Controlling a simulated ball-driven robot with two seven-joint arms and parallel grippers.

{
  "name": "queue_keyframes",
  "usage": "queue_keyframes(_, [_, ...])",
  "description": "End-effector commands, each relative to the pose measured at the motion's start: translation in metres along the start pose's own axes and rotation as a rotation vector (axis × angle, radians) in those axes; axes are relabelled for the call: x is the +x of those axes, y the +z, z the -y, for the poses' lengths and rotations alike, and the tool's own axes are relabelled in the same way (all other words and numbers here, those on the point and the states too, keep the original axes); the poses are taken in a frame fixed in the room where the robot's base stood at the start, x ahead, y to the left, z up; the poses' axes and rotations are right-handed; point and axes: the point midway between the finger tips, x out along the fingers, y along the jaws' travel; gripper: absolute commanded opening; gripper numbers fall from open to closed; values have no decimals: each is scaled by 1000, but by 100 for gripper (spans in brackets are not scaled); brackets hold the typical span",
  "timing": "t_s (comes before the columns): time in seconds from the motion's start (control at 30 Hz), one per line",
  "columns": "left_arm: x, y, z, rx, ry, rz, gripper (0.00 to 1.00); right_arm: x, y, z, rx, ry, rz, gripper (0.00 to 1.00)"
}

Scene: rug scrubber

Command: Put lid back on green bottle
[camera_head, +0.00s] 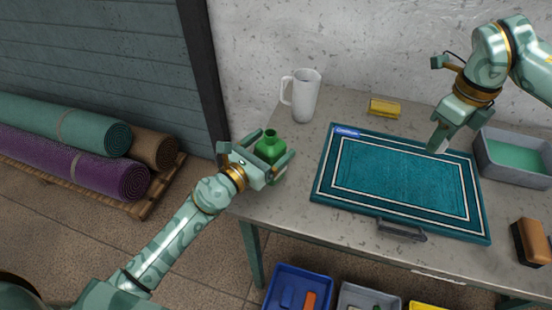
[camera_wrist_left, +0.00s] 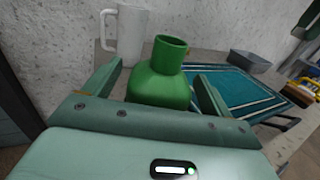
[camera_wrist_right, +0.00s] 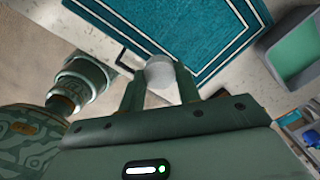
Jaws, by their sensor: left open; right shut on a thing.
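The green bottle (camera_head: 270,148) stands upright on the left end of the table, its neck open at the top. In the left wrist view the bottle (camera_wrist_left: 160,85) is between my left fingers, with gaps on both sides. My left gripper (camera_head: 266,160) is open around the bottle's body. My right gripper (camera_head: 440,140) is shut on a small whitish round piece, which looks like the lid (camera_wrist_right: 160,72). It holds it above the right part of the teal rug (camera_head: 385,175), well to the right of the bottle. The fingers partly hide the lid.
A white pitcher (camera_head: 305,97) stands behind the bottle. A yellow item (camera_head: 384,107) lies by the wall. A grey tub (camera_head: 512,172) with green contents and a brown-and-black brush (camera_head: 531,242) are at the right. Bins (camera_head: 297,286) sit below. Rolled rugs (camera_head: 75,170) lie left.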

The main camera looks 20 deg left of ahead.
Motion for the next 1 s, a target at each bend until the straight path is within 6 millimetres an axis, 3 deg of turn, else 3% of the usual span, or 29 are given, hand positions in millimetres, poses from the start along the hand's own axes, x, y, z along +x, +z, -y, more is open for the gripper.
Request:
queue_keyframes(0.17, [19, 0, 0, 0, 0, 0, 84, 2, 0, 0, 0, 1, -1, 12])
queue_keyframes(0.53, [21, 0, 0, 0, 0, -1, 84, 2, 0, 0, 0, 1, -1, 12])
queue_keyframes(0.77, [21, 0, 0, 0, 0, -1, 21, 2, 0, 0, 0, 1, -1, 12])
queue_keyframes(1.0, [21, 2, 0, 1, 0, 2, 21, 1, 0, 0, 0, 0, 0, 12])
